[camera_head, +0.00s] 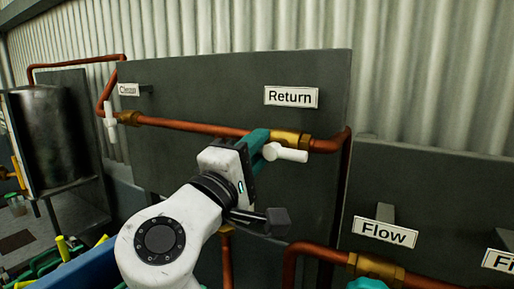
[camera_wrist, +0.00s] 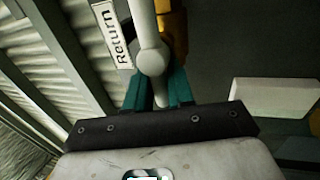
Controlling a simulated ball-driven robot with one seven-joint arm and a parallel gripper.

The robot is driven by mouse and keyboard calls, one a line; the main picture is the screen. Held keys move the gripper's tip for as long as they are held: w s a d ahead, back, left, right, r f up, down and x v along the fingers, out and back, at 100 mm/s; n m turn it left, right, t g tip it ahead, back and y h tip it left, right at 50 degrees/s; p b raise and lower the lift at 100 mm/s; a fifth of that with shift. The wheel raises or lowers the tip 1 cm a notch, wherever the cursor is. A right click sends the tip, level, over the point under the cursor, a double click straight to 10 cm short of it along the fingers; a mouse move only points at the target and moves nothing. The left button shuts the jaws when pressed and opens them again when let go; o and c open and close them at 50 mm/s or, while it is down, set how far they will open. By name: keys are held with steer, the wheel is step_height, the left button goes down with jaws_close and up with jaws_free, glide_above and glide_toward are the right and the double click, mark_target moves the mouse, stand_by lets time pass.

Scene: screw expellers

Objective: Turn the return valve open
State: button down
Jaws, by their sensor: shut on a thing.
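The return valve has a brass body (camera_head: 291,138) on a copper pipe, below the "Return" sign (camera_head: 291,97). Its white handle (camera_head: 290,154) lies roughly along the pipe in the head view. My gripper (camera_head: 263,143) is at the handle's left side, its teal fingers partly hiding the pipe. In the wrist view the white handle (camera_wrist: 151,58) runs down between the teal fingers of my gripper (camera_wrist: 159,88), which is shut on it. The brass body (camera_wrist: 176,30) shows behind the handle there. The exact contact spots are partly hidden.
The left valve's white handle (camera_head: 110,122) hangs upright. A "Flow" sign (camera_head: 385,233) and a teal-handled valve (camera_head: 368,284) are at lower right. A dark tank (camera_head: 55,135) stands at left. A grey panel (camera_head: 200,90) backs the pipes.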

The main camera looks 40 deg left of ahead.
steer(key=c, duration=1.1)
jaws_free()
steer(key=shift+s+f, duration=0.1)
steer(key=shift+s, duration=0.05)
steer(key=b+v, duration=0.3)
steer(key=v, duration=0.7)
steer(key=shift+s+f, duration=0.1)
steer(key=shift+s, duration=0.2)
